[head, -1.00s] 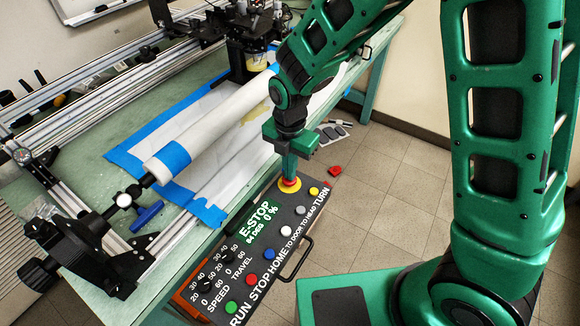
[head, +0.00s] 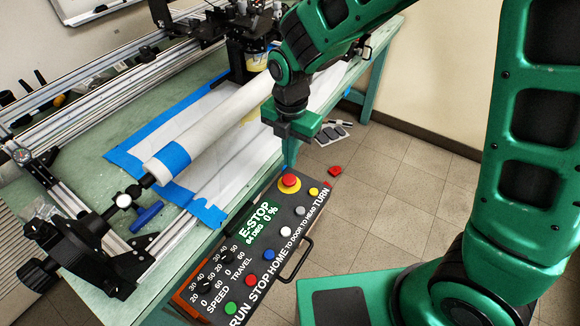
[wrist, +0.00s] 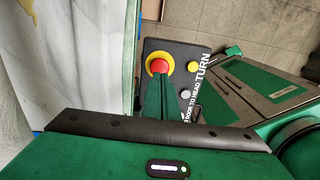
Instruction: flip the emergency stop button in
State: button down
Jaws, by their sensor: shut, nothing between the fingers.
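The emergency stop button (head: 289,181) is a red mushroom head on a yellow ring, at the far end of the dark control panel (head: 288,245). It also shows in the wrist view (wrist: 159,65), just beyond my fingertips. The panel display reads E-STOP, 64 DEG, 0 %. My gripper (head: 289,165) is shut and empty, its fingers pointing down above and behind the button in the head view. In the wrist view the closed green fingers (wrist: 156,85) lie below the button in the picture. The exact gap between fingertips and button is hard to tell.
A white roll (head: 220,120) with blue tape lies along the green bench (head: 90,175) left of the panel. The panel has several coloured buttons, two dials and a black handle (head: 297,262). A red piece (head: 335,170) shows beyond the panel. Tiled floor (head: 400,200) is open to the right.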

notch_tip(320, 180, up, 8)
jog(key=shift+s, duration=0.1)
dwell(0.5)
jog(key=s+d+r+m, duration=0.2)
jog(key=d+m, duration=0.6)
jog(key=d, duration=0.3)
jog(key=s+d+r+m, duration=0.2)
jog(key=d+m, duration=0.5)
jog(key=d, duration=0.4)
jog(key=s+d+m, duration=1.4)
jog(key=s+m, duration=0.3)
jog(key=m, duration=0.2)
jog(key=shift+m, duration=0.4)
jog(key=shift+a, duration=0.1)
jog(key=shift+w+f, duration=0.3)
jog(key=shift+w, duration=0.35)
